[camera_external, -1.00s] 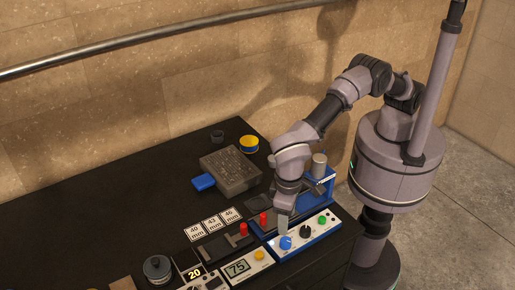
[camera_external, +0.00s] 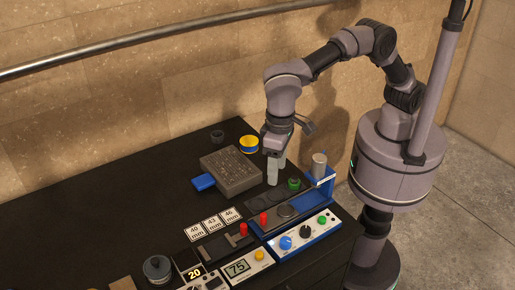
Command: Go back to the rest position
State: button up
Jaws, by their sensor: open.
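My gripper (camera_external: 277,172) hangs above the black table (camera_external: 90,225), pointing down, with its two pale fingers apart and nothing between them. It is just right of the grey block (camera_external: 231,171) with the blue handle. The press (camera_external: 284,211), with a blue base, a round dark plate and a grey cylinder (camera_external: 319,164) on its blue upright, stands to the right of my gripper. A control panel (camera_external: 306,239) with blue, black and green knobs lies in front of the press, clear of my fingers.
A green-rimmed round piece (camera_external: 293,184) lies beside the press. A metal rail (camera_external: 150,37) runs along the wall. Open air surrounds my raised arm.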

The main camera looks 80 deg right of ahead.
jog(key=d+r+t+y+b, duration=0.1)
jog(key=d+r+b, duration=0.15)
jog(key=d, duration=0.75)
jog(key=d+r+y+b, duration=0.1)
jog(key=d+r, duration=0.2)
jog(key=d, duration=0.6)
jog(key=s+d+f+m+t+b, duration=0.1)
jog(key=s+d+f+t+b, duration=0.1)
jog(key=s+d+f, duration=0.2)
jog(key=s+d+f+m+t+b, duration=0.1)
jog(key=s+d+f+t+b, duration=0.1)
jog(key=s+d, duration=0.9)
jog(key=d+f+b, duration=0.1)
jog(key=d+f, duration=0.1)
jog(key=d, duration=0.3)
jog(key=shift+s+f+m+t, duration=0.15)
jog(key=shift+f+m+t, duration=0.15)
jog(key=shift+f, duration=0.1)
jog(key=shift+a, duration=0.1)
